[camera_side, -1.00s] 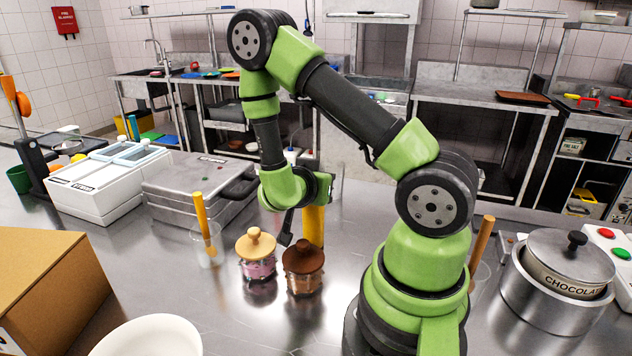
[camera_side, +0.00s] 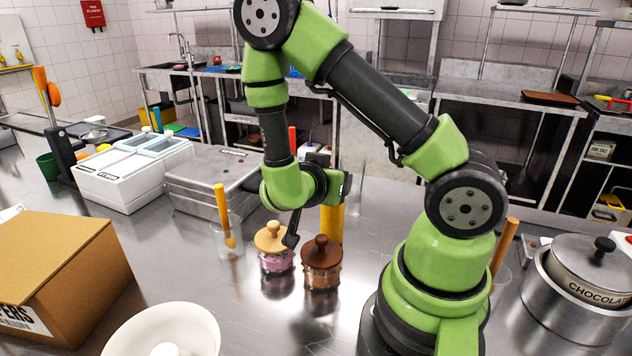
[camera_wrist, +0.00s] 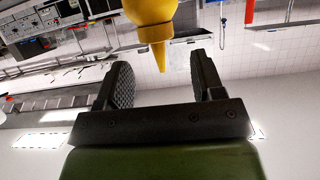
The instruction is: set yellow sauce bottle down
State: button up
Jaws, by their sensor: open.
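The yellow sauce bottle (camera_side: 332,224) stands upright on the steel counter, just behind the brown-lidded jar (camera_side: 321,266), which hides its base. Its top is by my gripper (camera_side: 338,186), partly hidden in the side view by my wrist. In the wrist view the picture is upside down, and the yellow bottle (camera_wrist: 150,10) shows at the top with its nozzle pointing down the picture. My gripper (camera_wrist: 160,80) has its two dark fingers spread, with the nozzle tip in line with the gap and no finger seen touching it.
A pink jar with a tan lid (camera_side: 274,250) stands left of the brown-lidded jar. A glass with an orange-handled tool (camera_side: 226,225), a cardboard box (camera_side: 70,262) and a white bowl (camera_side: 130,345) lie further left. A chocolate pot (camera_side: 575,305) is at right.

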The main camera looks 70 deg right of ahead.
jog(key=w+a+r+n+t+y, duration=0.3)
jog(key=w+a+r+t+y, duration=0.15)
jog(key=a+r+y, duration=0.3)
jog(key=w+a+r+n+t+y, duration=0.3)
jog(key=a+r+t+y, duration=0.3)
jog(key=a, duration=0.3)
jog(key=s+r+n+g+y, duration=0.2)
jog(key=s+n, duration=0.6)
jog(key=s, duration=0.5)
jog(key=shift+s+a+r+g, duration=0.3)
jog(key=shift+s+r+g, duration=0.05)
jog(key=shift+r+g, duration=0.35)
